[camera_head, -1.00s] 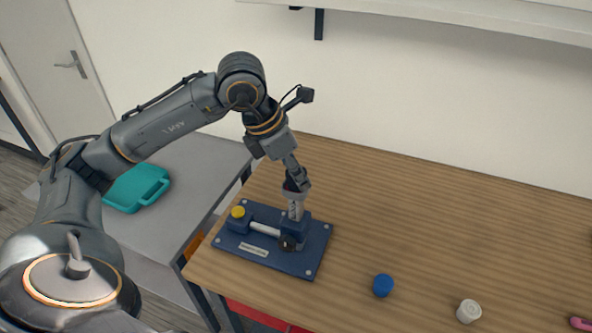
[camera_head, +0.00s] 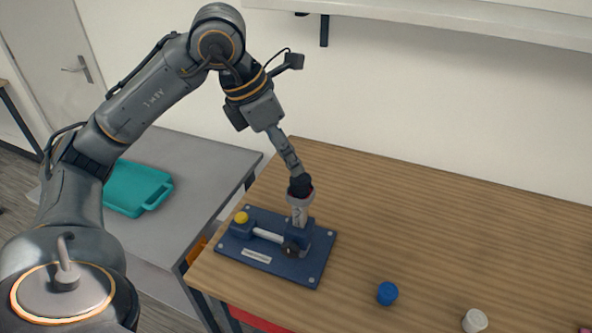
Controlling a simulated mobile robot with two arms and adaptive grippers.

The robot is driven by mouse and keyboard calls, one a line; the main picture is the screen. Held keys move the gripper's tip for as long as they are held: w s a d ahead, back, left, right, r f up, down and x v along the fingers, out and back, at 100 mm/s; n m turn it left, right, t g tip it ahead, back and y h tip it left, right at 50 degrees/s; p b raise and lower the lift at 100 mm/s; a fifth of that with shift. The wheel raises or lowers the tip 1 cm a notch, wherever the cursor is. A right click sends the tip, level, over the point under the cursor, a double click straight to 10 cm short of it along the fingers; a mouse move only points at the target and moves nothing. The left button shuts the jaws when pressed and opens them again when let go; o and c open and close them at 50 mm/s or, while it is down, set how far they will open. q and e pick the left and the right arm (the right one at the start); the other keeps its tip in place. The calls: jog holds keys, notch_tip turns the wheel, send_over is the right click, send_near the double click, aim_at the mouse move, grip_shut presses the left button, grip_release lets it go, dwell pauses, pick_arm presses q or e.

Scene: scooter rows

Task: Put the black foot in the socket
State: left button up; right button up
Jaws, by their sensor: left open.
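The black foot (camera_head: 300,184) sits at the mouth of the pale, cup-like socket (camera_head: 299,202), on top of the upright post of a blue fixture board (camera_head: 315,272). The foot's lower part is hidden by the socket's rim, so how deep it sits cannot be told. My left gripper (camera_head: 293,168) is open just above the foot, with its fingertips close to the foot's top. I cannot tell whether they touch it. My right gripper is not in view.
The board also carries a yellow knob (camera_head: 241,217) and a white horizontal tube (camera_head: 267,235). A teal tray (camera_head: 122,190) lies on the grey side table.

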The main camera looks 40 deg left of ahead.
pick_arm(q)
jog(key=shift+v, duration=2.25)
